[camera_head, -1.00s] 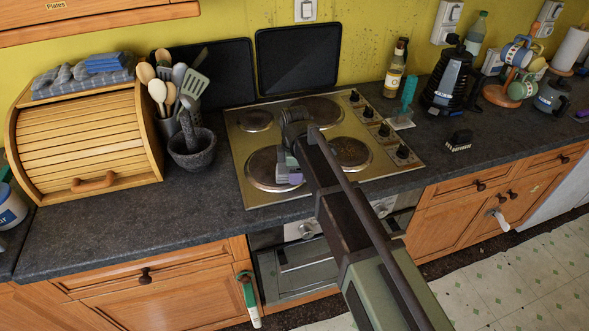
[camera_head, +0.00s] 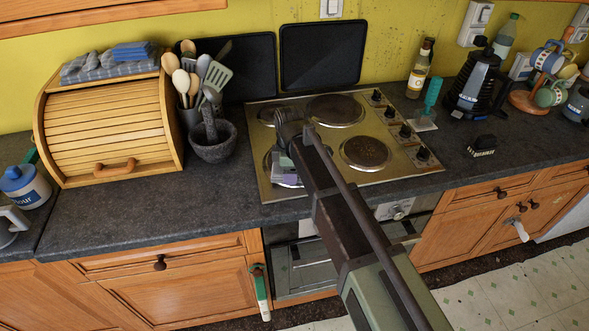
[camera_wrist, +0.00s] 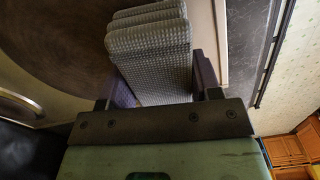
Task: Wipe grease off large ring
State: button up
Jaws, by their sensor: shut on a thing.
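The hob (camera_head: 325,183) has several round rings. The front-left large ring (camera_head: 270,170) lies under my gripper (camera_head: 285,172), which hides most of it. My gripper is shut on a folded grey cloth (camera_wrist: 150,50) with a woven texture, held between two purplish fingers. In the wrist view the cloth is over or against a large brown ring (camera_wrist: 50,40); I cannot tell whether they touch. The back-right large ring (camera_head: 335,110) and the front-right ring (camera_head: 365,153) look brownish and stained in the middle.
A mortar (camera_head: 213,145) and a utensil pot (camera_head: 190,115) stand left of the hob, beside a wooden bread bin (camera_head: 105,130). Right of it are a teal brush (camera_head: 432,95), a black brush (camera_head: 482,146) and a bottle (camera_head: 419,72). The front-left worktop is clear.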

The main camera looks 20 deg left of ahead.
jog(key=shift+w+a, duration=0.4)
jog(key=shift+w, duration=0.25)
jog(key=shift+w+a, duration=0.35)
jog(key=shift+w, duration=0.3)
jog(key=shift+w+a, duration=0.4)
jog(key=shift+w, duration=0.25)
jog(key=shift+w+a, duration=0.6)
jog(key=shift+w, duration=0.4)
jog(key=shift+w+a, duration=0.6)
jog(key=shift+w, duration=0.35)
jog(key=shift+w, duration=0.1)
jog(key=shift+w+a, duration=0.6)
jog(key=shift+w, duration=0.35)
jog(key=shift+w+a, duration=0.6)
jog(key=shift+w, duration=0.35)
